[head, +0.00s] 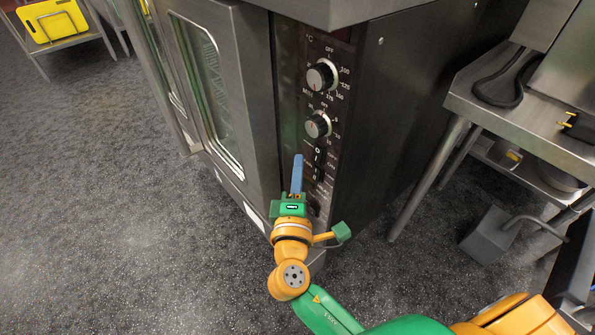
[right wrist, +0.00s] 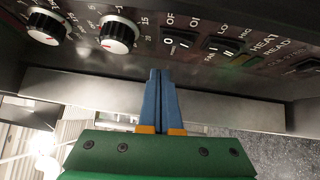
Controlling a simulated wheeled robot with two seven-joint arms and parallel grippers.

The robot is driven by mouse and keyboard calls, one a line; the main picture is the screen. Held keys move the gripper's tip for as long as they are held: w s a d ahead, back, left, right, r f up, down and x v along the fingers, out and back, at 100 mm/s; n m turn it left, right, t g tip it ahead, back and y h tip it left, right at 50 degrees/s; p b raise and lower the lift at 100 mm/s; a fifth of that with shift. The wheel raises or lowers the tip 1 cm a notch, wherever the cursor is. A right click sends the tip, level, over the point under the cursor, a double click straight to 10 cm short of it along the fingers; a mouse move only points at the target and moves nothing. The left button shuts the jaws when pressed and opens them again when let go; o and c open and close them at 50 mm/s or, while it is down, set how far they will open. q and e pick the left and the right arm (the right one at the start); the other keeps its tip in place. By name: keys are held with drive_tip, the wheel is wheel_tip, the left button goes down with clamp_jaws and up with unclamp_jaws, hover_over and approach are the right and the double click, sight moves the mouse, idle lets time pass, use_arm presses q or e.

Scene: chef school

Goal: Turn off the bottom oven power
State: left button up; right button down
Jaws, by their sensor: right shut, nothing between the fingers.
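The oven (head: 247,75) has a dark control panel on its right front edge. Two round knobs, the upper (head: 320,76) and the lower (head: 317,125), sit above a column of black rocker switches. The switch by the OF/ON lettering (right wrist: 178,42) shows in the right wrist view, beside a second rocker (right wrist: 222,45). I cannot tell which way the first is pressed. My right gripper (head: 298,158) is shut and empty, its blue fingers together just in front of the panel near the switches. In the right wrist view its tips (right wrist: 161,72) appear below the first switch; contact is unclear.
A steel ledge (head: 335,8) overhangs the panel. A steel table (head: 535,105) stands to the right, with a pot (head: 550,170) on its lower shelf. The speckled floor (head: 130,220) at left is clear.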

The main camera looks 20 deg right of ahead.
drive_tip(key=v, duration=1)
drive_tip(key=shift+r, duration=0.6)
